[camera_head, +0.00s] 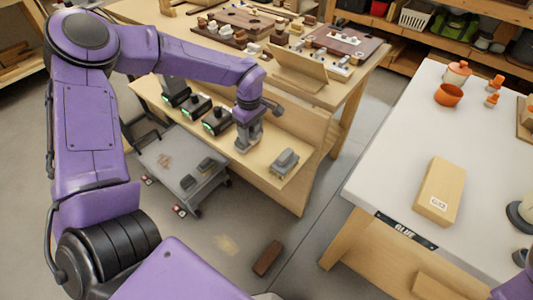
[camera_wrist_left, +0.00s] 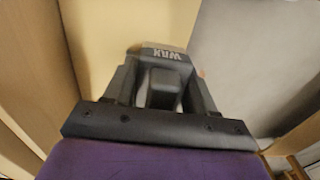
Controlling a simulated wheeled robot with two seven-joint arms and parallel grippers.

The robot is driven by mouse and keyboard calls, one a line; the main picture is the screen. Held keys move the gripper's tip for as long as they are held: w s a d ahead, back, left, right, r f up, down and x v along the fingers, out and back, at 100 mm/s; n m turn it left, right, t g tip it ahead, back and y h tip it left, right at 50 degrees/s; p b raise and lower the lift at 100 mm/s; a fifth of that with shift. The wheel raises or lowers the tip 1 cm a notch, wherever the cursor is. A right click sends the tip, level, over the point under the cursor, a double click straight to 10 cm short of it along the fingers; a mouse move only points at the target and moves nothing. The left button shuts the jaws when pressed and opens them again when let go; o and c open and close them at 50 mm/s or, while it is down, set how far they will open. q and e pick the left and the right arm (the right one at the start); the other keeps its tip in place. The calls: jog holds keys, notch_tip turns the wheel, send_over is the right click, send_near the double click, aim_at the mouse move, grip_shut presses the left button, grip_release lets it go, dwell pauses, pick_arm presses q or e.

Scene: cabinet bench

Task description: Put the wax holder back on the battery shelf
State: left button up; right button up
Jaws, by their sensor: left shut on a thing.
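My left gripper (camera_head: 246,138) is over the wooden battery shelf (camera_head: 270,150), to the right of the battery chargers. In the left wrist view, the fingers (camera_wrist_left: 165,85) are shut on the wax holder (camera_wrist_left: 163,53), a dark piece with light WAX lettering. In the head view the holder is small and mostly hidden by the gripper; I cannot tell whether it touches the shelf. Several black chargers (camera_head: 197,106) with green lights stand in a row on the shelf. My right gripper is not in view.
A grey block-like item (camera_head: 286,161) sits on the shelf just right of my left gripper. A grey cart (camera_head: 184,168) stands below in front. A brown block (camera_head: 267,258) lies on the floor.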

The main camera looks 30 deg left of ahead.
aim_at(266, 158)
pick_arm(q)
jog(key=d+f, duration=0.1)
jog(key=f, duration=0.1)
jog(key=w+d+f, duration=0.1)
jog(key=d+f, duration=0.1)
jog(key=f, duration=0.1)
jog(key=d+f+b, duration=0.1)
jog(key=f, duration=0.2)
jog(key=shift+w+d+f, duration=0.15)
jog(key=shift+w, duration=0.15)
jog(key=shift+f, duration=0.25)
jog(key=shift+f, duration=0.15)
jog(key=o, duration=1)
notch_tip(266, 158, up, 12)
jog(key=shift+r+p, duration=0.2)
jog(key=shift+p, duration=0.45)
